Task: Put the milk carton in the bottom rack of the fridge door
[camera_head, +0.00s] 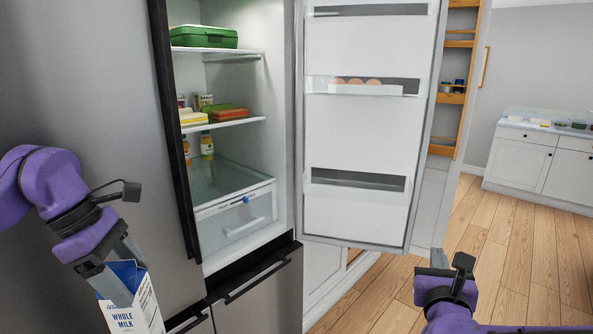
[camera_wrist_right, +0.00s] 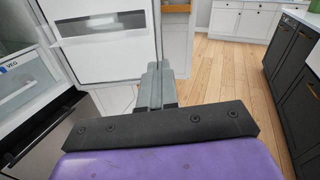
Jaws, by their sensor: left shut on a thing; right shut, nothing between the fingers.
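The milk carton (camera_head: 136,307) is white and blue with "WHOLE MILK" on its side. It is at the lower left of the head view, tilted, its lower end cut off by the frame. My left gripper (camera_head: 127,283) is shut on it near its top, in front of the fridge's left side. The fridge door (camera_head: 364,135) stands open, and its bottom rack (camera_head: 358,180) looks empty. The bottom rack is partly in the right wrist view too (camera_wrist_right: 102,24). My right gripper (camera_head: 438,260) is shut and empty, near the door's lower right corner; it also shows in the right wrist view (camera_wrist_right: 157,88).
The middle door rack (camera_head: 352,88) holds several eggs. Fridge shelves (camera_head: 222,124) hold a green box (camera_head: 203,37), jars and food packs. A clear drawer (camera_head: 235,219) is below. Wooden floor (camera_head: 520,250) lies open at right. Counters stand farther back.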

